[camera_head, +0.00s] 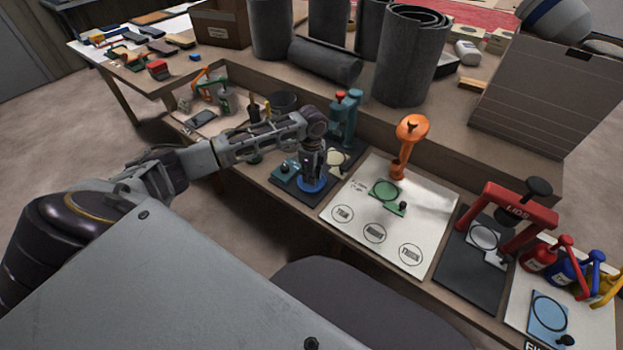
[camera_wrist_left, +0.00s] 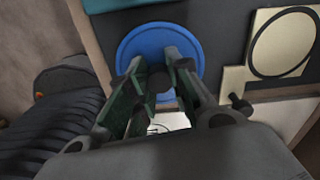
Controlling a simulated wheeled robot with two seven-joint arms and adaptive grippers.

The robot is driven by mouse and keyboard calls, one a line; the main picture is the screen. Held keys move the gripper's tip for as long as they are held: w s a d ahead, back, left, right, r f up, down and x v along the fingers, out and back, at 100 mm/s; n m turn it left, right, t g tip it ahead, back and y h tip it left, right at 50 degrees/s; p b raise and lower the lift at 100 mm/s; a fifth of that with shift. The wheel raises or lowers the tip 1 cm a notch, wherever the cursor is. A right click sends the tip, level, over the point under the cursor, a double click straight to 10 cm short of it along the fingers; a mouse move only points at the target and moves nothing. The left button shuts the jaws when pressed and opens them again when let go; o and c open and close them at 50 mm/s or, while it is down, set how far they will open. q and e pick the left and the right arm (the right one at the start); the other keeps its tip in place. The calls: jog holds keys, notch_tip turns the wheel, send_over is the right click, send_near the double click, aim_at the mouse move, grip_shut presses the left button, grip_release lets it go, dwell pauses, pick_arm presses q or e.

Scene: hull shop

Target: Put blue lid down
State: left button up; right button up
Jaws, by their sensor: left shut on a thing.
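The blue lid (camera_head: 314,187) is a round disc directly under my left gripper (camera_head: 313,176), over the front edge of a dark mat (camera_head: 299,198). In the left wrist view the blue lid (camera_wrist_left: 140,42) lies flat-on at the fingertips of my left gripper (camera_wrist_left: 160,72), whose fingers are closed on its middle. I cannot tell whether the lid touches the mat or hangs just above it. My right gripper is not in view.
A teal press (camera_head: 346,118) stands behind the lid. Grey rolls (camera_head: 408,60) stand on the raised shelf. The bench's front edge is close.

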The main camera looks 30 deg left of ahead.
pick_arm(q)
jog(key=shift+f, duration=0.8)
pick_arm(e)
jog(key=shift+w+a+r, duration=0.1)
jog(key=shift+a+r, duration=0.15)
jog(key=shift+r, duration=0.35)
pick_arm(q)
jog(key=shift+f, duration=0.1)
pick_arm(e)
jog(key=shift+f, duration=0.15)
pick_arm(q)
jog(key=o, duration=0.7)
jog(key=shift+o, duration=0.3)
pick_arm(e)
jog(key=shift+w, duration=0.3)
